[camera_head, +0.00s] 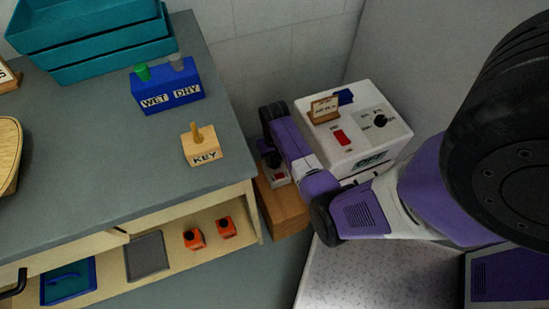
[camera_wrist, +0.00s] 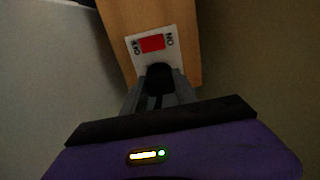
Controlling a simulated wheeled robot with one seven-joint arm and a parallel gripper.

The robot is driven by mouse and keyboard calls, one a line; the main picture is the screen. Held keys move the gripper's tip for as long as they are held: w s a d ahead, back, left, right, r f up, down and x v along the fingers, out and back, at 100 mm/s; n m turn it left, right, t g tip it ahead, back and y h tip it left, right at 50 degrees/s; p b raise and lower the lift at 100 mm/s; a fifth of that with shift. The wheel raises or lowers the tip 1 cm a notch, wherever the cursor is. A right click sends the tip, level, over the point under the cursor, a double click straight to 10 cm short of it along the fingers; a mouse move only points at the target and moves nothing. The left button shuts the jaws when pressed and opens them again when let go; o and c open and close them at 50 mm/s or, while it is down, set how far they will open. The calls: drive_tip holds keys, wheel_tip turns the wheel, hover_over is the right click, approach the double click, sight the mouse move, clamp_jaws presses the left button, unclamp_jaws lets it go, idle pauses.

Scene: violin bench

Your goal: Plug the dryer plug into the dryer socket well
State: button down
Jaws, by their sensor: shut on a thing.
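The black dryer plug (camera_wrist: 159,77) is between my gripper's (camera_wrist: 158,88) fingers in the wrist view. My gripper is shut on it. The plug meets the lower part of a white socket plate (camera_wrist: 136,58) and covers the well there. I cannot tell how deep the plug sits. A red switch (camera_wrist: 152,44) with ON and OFF lettering is just above the plug. In the head view the socket plate (camera_head: 279,180) is on top of a wooden block (camera_head: 284,212), partly hidden by my arm, with a dark part touching or just above it.
A white machine (camera_head: 352,149) with a red button and a black knob stands right of the block, close to my arm. A grey bench (camera_head: 95,165) is on the left, holding a KEY block (camera_head: 204,152) and a blue WET/DRY holder (camera_head: 168,91). Orange bottles (camera_head: 226,227) sit on its shelf.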

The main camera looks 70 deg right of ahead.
drive_tip(key=shift+f+b, duration=0.3)
drive_tip(key=shift+f, duration=0.25)
drive_tip(key=c, duration=0.9)
unclamp_jaws()
drive_tip(key=shift+r, duration=0.1)
wheel_tip(320, 180, up, 8)
drive_tip(key=p, duration=0.3)
drive_tip(key=shift+s+f, duration=0.1)
drive_tip(key=shift+f, duration=0.1)
